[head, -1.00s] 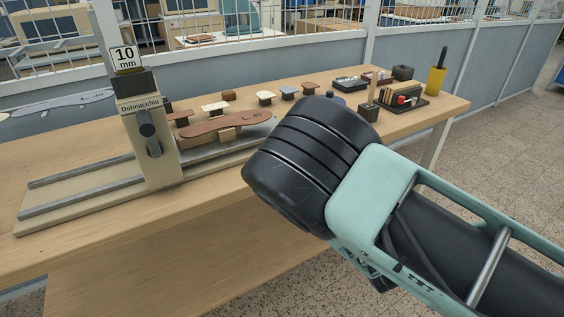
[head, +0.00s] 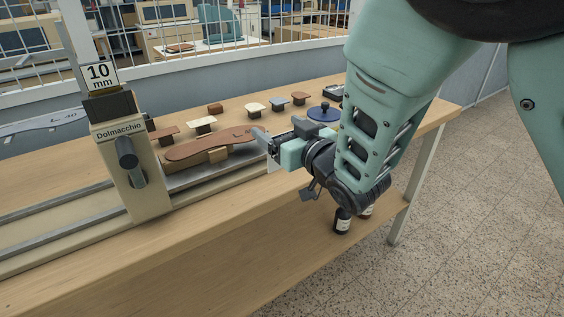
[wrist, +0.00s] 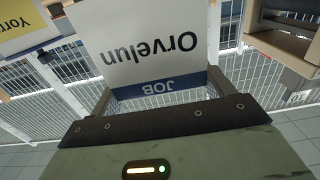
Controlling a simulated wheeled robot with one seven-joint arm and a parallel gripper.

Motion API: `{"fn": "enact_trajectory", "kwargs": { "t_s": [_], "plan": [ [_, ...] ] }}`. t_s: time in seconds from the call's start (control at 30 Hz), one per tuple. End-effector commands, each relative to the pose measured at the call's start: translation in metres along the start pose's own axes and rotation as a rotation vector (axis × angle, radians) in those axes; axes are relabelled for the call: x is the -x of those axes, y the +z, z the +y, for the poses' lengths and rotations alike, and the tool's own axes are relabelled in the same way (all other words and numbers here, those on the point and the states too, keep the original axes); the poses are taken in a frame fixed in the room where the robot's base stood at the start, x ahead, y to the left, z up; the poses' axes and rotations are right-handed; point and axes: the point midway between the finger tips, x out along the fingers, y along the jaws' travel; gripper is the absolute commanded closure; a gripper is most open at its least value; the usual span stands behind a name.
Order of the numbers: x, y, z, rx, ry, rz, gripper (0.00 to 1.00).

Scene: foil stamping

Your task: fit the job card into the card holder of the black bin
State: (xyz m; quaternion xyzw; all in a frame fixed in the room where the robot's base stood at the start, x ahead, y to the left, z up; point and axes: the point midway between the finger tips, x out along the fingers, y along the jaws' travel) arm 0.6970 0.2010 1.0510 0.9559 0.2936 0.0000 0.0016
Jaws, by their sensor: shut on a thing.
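The job card (wrist: 140,45) is white with a blue band. It reads "Orvelun" and "JOB" upside down in the wrist view. My gripper (head: 266,148) is shut on it, and a small white part of the card (head: 272,165) shows below the jaws in the head view. The gripper is above the front part of the bench, just right of the long brown sole-shaped piece. The card hides much of the jaws in the wrist view. I cannot make out the black bin or its card holder in either view.
The wooden bench (head: 235,225) carries a beige "Dolmacchio" stand (head: 143,180) with rails at left. Small blocks and a blue round-based object (head: 324,112) stand behind the gripper. Dark bottles (head: 342,220) are below the arm.

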Motion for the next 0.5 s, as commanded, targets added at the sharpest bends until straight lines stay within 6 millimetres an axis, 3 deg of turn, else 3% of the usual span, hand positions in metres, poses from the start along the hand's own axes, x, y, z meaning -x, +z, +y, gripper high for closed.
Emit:
{"fn": "enact_trajectory", "kwargs": {
  "t_s": [0.5],
  "plan": [
    [0.0,0.059,0.001,0.001,0.002,0.0,0.4]
  ]
}}
